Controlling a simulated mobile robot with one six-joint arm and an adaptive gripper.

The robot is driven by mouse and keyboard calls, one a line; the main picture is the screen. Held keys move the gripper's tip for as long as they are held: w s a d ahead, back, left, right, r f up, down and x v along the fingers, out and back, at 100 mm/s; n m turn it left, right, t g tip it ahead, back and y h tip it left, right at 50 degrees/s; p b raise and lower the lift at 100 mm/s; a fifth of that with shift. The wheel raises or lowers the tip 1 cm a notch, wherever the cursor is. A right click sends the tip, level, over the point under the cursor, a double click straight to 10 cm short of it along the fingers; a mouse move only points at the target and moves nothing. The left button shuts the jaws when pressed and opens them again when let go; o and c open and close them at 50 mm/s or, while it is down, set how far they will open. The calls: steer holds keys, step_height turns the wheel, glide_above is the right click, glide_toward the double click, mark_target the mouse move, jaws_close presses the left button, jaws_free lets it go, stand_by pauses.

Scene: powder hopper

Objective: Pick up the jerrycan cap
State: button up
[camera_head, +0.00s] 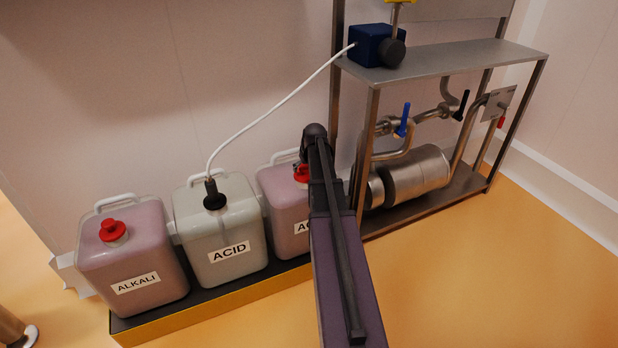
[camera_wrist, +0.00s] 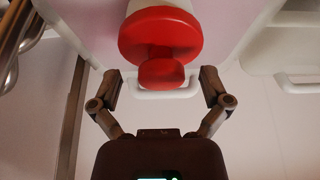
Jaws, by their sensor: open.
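In the head view, three jerrycans stand in a row. The pinkish jerrycan (camera_head: 284,200) on the right is partly hidden behind my arm, and its label reads only "AC". The red jerrycan cap (camera_head: 301,173) is on top of it. In the wrist view, this red cap (camera_wrist: 160,36) has a wide disc and a smaller knob, and it sits on the white neck. My gripper (camera_wrist: 162,86) is open, with one finger on each side of the knob's line. The fingers look apart from the cap, and nothing is between them. The head view does not show the fingers clearly.
The ACID jerrycan (camera_head: 221,225) has a black cap (camera_head: 214,197) with a white hose (camera_head: 262,118) to a blue pump (camera_head: 372,45). The ALKALI jerrycan (camera_head: 135,265) has another red cap (camera_head: 112,230). A metal rack (camera_head: 455,56) with pipes stands close on the right.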

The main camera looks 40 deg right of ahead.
steer(key=shift+w+f, duration=0.15)
steer(key=shift+f, duration=0.2)
stand_by(0.4)
steer(key=c, duration=1.1)
